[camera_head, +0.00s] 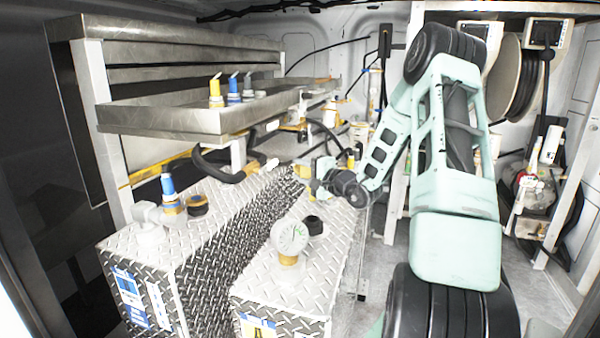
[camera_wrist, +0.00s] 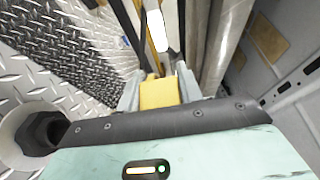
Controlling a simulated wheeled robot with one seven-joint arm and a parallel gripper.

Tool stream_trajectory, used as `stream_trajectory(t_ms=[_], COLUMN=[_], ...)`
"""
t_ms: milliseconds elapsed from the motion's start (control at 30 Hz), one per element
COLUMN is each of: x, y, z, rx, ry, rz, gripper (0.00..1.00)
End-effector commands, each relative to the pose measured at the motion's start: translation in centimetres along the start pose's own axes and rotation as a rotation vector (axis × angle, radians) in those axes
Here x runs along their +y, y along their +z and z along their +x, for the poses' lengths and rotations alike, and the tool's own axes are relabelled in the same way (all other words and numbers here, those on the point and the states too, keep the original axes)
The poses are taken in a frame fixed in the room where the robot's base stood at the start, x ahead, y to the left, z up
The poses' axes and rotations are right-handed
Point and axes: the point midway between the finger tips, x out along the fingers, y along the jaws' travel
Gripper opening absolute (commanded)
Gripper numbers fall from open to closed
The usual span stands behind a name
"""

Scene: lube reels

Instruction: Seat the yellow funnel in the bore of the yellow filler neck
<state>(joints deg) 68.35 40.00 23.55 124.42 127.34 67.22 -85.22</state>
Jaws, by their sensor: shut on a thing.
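My gripper (camera_head: 312,175) is low over the far part of the right-hand tread-plate tank in the head view. In the wrist view, my gripper (camera_wrist: 158,92) is shut on a yellow block-like piece, which I take to be part of the yellow funnel (camera_wrist: 158,94). The rest of the funnel is hidden behind it; in the head view only a small yellow patch shows at the fingers. A small yellow upright part (camera_head: 350,158) shows behind my wrist; I cannot tell whether it is the yellow filler neck. No open bore is clearly visible.
The left tank (camera_head: 130,250) carries a blue-topped fitting (camera_head: 168,187) and black cap (camera_head: 197,204). A steel tray (camera_head: 165,118) above holds yellow, blue and grey spouted items. Hoses hang nearby.

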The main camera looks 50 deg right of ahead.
Motion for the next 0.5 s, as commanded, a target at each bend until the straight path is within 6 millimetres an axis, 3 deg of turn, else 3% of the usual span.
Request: stream_trajectory(t_ms=[200, 500], x=[2.4, 3.3], y=[0.0, 0.0], z=[0.1, 0.0], rx=[-0.001, 0.000], ry=[0.000, 0.000], rz=[0.000, 0.000], gripper=[0.00, 0.00])
